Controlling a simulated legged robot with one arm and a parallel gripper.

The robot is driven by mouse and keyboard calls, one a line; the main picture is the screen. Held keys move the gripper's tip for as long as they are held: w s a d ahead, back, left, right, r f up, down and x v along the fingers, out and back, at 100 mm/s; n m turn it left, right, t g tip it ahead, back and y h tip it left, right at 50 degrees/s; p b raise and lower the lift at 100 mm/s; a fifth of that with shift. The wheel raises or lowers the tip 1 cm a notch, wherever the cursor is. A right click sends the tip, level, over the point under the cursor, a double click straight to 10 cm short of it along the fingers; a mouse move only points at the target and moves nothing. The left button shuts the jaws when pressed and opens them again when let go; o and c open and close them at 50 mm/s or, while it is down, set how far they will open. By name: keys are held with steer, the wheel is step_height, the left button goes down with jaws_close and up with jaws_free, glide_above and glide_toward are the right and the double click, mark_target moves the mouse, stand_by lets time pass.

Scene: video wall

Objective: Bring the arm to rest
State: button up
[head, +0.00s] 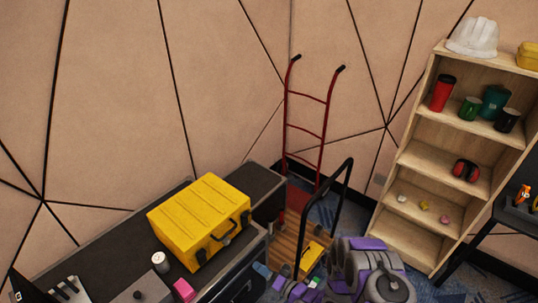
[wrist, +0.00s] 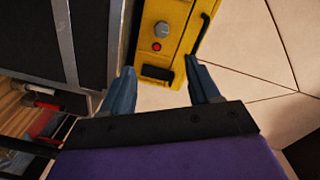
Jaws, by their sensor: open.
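My arm (head: 365,262), with purple and grey links, is folded low in the bottom middle of the head view. My gripper (wrist: 162,85) shows in the wrist view with its two blue-grey fingers apart and nothing between them. A yellow box face (wrist: 165,40) with a red button and black handle lies beyond the fingertips, apart from them. I cannot tell for sure whether it is the yellow case (head: 200,220) on the dark counter in the head view.
The dark counter (head: 262,188) also holds a white can (head: 160,262) and a pink block (head: 183,290). A red hand truck (head: 305,130) and a black-handled cart (head: 325,215) stand close beyond my arm. A wooden shelf (head: 410,245) with cups and a white helmet (head: 473,38) stands right.

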steer(key=w+d+r+n+g+h, duration=0.1)
steer(key=w+d+r+n+h, duration=0.15)
steer(key=w+d+h, duration=0.35)
steer(key=w+d+r+n+g+h, duration=0.1)
steer(key=w+d+r+h, duration=0.2)
steer(key=d, duration=0.5)
steer(key=s+d+r+g+h, duration=0.1)
steer(key=s+d+r+h, duration=0.15)
steer(key=d+r, duration=0.45)
steer(key=s+d+r+g+h, duration=0.1)
steer(key=s+d+r+h, duration=0.1)
steer(key=d+r+h, duration=0.45)
steer(key=s+a+r+m+g+y+b, duration=0.1)
steer(key=s+a+r+g, duration=0.15)
steer(key=s+r, duration=0.75)
steer(key=s+a+r+m+g+y, duration=0.1)
steer(key=s+r+g, duration=0.2)
steer(key=s+r, duration=0.8)
steer(key=s+a+g+y, duration=0.1)
steer(key=s+a, duration=0.2)
steer(key=s, duration=0.6)
steer(key=s+a+f+g+y, duration=0.1)
steer(key=s+a+g, duration=0.1)
steer(key=s, duration=0.8)
steer(key=shift+s+a+n, duration=0.2)
steer(key=shift+a+n, duration=0.25)
steer(key=shift+a, duration=0.1)
